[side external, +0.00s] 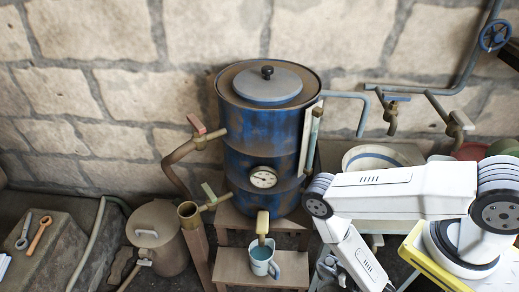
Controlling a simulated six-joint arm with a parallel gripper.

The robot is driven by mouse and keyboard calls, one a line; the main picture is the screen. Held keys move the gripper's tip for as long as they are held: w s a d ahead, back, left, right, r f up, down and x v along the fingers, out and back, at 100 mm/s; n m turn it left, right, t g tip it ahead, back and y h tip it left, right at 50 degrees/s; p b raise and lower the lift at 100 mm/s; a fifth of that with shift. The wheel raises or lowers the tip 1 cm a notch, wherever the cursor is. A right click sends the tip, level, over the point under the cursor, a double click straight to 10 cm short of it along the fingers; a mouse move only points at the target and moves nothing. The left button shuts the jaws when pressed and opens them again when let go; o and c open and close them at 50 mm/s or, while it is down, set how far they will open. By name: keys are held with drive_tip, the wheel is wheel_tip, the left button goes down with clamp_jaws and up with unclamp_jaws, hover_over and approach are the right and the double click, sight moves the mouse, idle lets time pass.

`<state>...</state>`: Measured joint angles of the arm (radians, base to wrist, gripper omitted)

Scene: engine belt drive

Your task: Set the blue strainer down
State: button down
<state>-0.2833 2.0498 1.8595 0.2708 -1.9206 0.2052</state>
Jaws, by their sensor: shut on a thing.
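My gripper (327,268) is partly in view at the bottom edge, low beside my white arm and to the right of the small wooden stand. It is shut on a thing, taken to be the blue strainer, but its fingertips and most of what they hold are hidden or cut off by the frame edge. I cannot make out the strainer's shape or whether it touches anything below.
A blue boiler (262,140) with a gauge (263,177) stands at centre. A pale mug (262,262) with blue liquid sits under its tap on a wooden stand (233,268). A bowl (375,158) is behind my arm. A lidded can (157,238) stands left.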

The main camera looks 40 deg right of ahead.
drive_tip(key=w+f, duration=0.8)
drive_tip(key=w, duration=0.2)
drive_tip(key=shift+w+a, duration=0.3)
drive_tip(key=shift+w, duration=0.1)
drive_tip(key=shift+w+f, duration=0.2)
drive_tip(key=shift+f, duration=0.8)
drive_tip(key=shift+w+f, duration=0.2)
drive_tip(key=shift+f, duration=0.75)
drive_tip(key=shift+f, duration=0.1)
drive_tip(key=shift+c, duration=1.6)
unclamp_jaws()
drive_tip(key=shift+f, duration=0.1)
